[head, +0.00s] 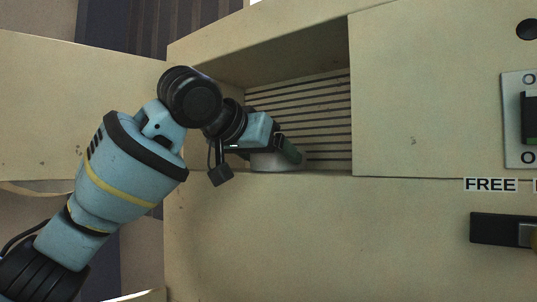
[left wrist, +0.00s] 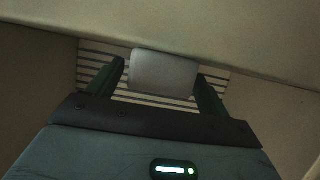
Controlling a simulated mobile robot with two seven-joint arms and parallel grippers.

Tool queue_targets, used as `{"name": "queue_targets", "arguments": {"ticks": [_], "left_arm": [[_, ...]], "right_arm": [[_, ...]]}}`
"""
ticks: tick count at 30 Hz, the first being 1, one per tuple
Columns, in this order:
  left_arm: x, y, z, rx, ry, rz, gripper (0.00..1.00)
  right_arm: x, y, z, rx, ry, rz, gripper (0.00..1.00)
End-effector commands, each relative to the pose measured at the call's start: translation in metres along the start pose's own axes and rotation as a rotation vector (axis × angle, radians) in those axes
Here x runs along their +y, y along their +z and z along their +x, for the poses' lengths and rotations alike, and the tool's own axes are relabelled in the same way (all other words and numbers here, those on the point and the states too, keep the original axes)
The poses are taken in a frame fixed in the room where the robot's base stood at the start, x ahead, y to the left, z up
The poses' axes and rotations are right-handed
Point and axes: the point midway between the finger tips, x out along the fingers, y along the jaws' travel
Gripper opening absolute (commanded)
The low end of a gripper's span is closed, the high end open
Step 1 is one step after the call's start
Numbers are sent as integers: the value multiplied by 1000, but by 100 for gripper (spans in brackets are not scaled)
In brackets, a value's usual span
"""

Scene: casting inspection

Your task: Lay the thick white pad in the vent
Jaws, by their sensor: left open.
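The thick white pad (left wrist: 163,74) lies inside the vent, a recess with a slatted back (head: 325,110). In the head view the pad (head: 277,163) shows low in the recess near its front edge, partly hidden by my left gripper (head: 290,150). In the left wrist view my left gripper (left wrist: 165,85) is open, with one dark green finger on each side of the pad. A gap shows at the left finger; at the right finger I cannot tell whether it touches. My right gripper is not in view.
Beige walls (head: 415,100) bound the recess above, below and to the right. At the right are a FREE label (head: 490,185), a dark slot fitting (head: 498,229) and a pale plate (head: 515,110). The right part of the recess is clear.

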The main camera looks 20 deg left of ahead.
Motion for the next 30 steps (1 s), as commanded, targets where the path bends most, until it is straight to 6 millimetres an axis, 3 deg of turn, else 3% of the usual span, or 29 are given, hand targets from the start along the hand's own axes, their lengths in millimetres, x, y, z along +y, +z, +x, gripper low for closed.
{"name": "queue_targets", "arguments": {"ticks": [7,21,30], "left_arm": [[0,-3,-10,1,1,0,79],[0,-3,-97,2,-1,0,79],[0,-3,-120,-1,-1,1,79]], "right_arm": [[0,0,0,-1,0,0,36],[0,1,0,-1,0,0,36],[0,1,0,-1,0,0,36]]}}
